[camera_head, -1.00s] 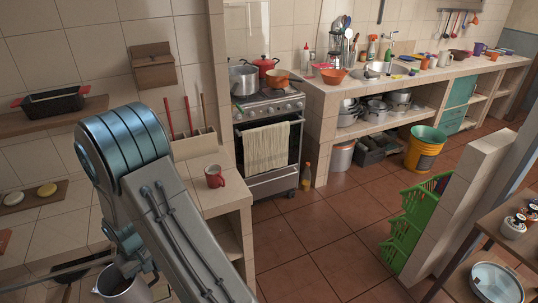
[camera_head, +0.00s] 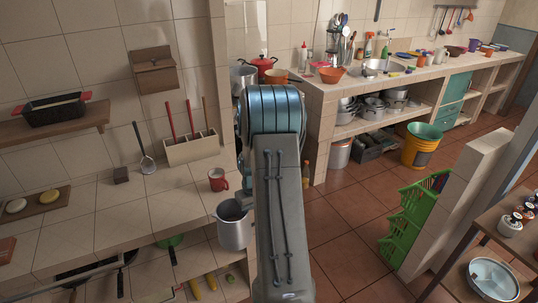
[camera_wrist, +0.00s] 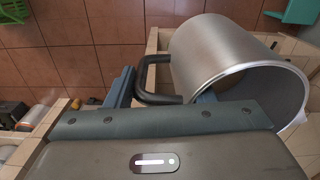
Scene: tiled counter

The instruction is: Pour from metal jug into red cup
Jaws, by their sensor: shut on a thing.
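The red cup (camera_head: 217,180) stands upright near the right end of the left counter in the head view. The metal jug (camera_head: 233,228) is held in front of that counter's edge, nearer than the cup and slightly to its right; the two are apart in the picture. The jug looks about upright, with its mouth up. In the wrist view the jug (camera_wrist: 215,55) fills the upper right, and my gripper (camera_wrist: 160,93) is shut on its dark handle (camera_wrist: 144,75). The jug's contents are not clear.
A utensil box (camera_head: 191,150) stands behind the cup, with a ladle (camera_head: 146,160) and a small dark block (camera_head: 121,174) to its left. Pans and vegetables lie on the shelf below. A stove stands behind my arm.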

